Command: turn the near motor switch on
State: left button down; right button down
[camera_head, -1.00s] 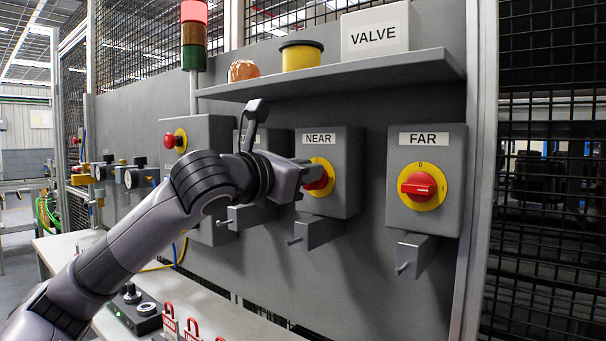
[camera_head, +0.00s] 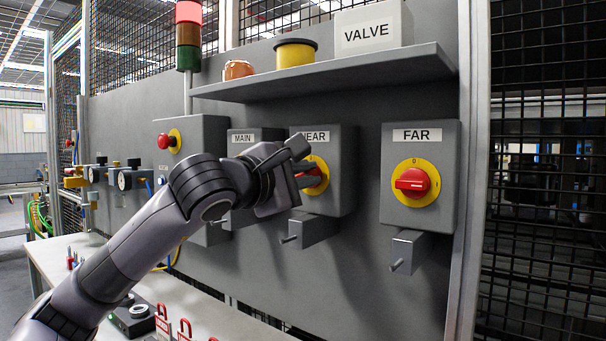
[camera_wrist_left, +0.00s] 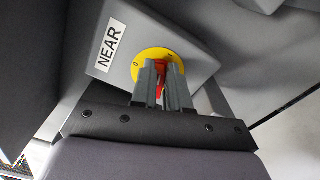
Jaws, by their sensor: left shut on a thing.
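The NEAR motor switch is a grey box (camera_head: 337,180) with a yellow disc (camera_head: 323,165) and a red knob (camera_head: 315,180), partly covered by my left gripper (camera_head: 307,176). In the left wrist view the red knob (camera_wrist_left: 160,82) sits between the two grey fingers of the left gripper (camera_wrist_left: 161,72), which is shut on it. The yellow disc shows around it with a 0 mark, and the NEAR label (camera_wrist_left: 111,45) appears tilted. The knob's exact angle is hard to read behind the fingers. My right gripper is not in view.
The FAR switch (camera_head: 414,183) is to the right, its red handle lying roughly level. The MAIN box (camera_head: 243,138) is partly behind my left arm. A shelf (camera_head: 340,77) with a VALVE box runs above. Small brackets (camera_head: 312,229) stick out below the switches.

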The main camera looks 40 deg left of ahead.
pick_arm(q)
jog(key=shift+d+f+m, duration=0.1)
jog(key=shift+f+m, duration=0.05)
jog(key=shift+m, duration=0.85)
jog(key=shift+f+m, duration=0.15)
jog(key=shift+m, duration=0.85)
jog(key=c, duration=1.1)
grip_release()
jog(key=s+b, duration=0.1)
jog(key=s, duration=0.3)
jog(key=s+b, duration=0.1)
jog(key=s, duration=0.2)
jog(key=shift+s+d+b, duration=0.1)
jog(key=shift+d+b, duration=0.2)
jog(key=shift+d, duration=0.1)
jog(key=shift+r, duration=0.1)
